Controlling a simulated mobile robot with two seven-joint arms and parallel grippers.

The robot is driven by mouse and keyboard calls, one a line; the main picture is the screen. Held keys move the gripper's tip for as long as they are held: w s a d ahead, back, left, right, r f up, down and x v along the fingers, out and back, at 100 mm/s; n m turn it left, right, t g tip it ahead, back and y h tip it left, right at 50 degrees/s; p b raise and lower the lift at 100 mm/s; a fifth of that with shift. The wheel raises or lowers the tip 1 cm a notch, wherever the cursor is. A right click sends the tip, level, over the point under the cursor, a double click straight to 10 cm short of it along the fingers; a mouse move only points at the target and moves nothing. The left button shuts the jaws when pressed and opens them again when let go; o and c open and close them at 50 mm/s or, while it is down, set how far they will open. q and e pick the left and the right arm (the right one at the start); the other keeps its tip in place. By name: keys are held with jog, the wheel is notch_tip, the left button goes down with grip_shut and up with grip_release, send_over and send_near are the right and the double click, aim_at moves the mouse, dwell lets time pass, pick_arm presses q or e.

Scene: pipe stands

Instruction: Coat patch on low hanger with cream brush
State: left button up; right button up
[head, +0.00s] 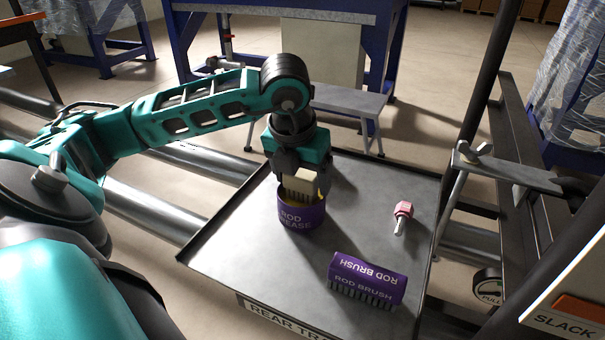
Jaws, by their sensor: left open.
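A cream brush (299,187) with dark bristles stands in the mouth of a purple tub (301,217) marked as rod grease, with yellow grease at its rim. My left gripper (303,177) points down over the tub. Its jaws are open, with the dark fingers around the upper part of the brush. The fingers hide part of the brush, and I cannot tell whether they touch it. I cannot make out a patch or be sure which part is the low hanger. My right gripper is not in view.
The grey tray (235,232) holds the tub, a purple rod brush (368,279) and a small red-headed tool (402,215). A grey bracket (510,172) stands right of the tray by dark posts. Pipes run at left.

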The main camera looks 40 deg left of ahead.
aim_at(303, 171)
pick_arm(q)
jog(key=shift+r, duration=0.25)
dwell(0.3)
jog(key=c, duration=0.8)
jog(key=shift+c, duration=0.3)
dwell(0.7)
jog(key=shift+r+p, duration=2.35)
jog(key=shift+r, duration=1.1)
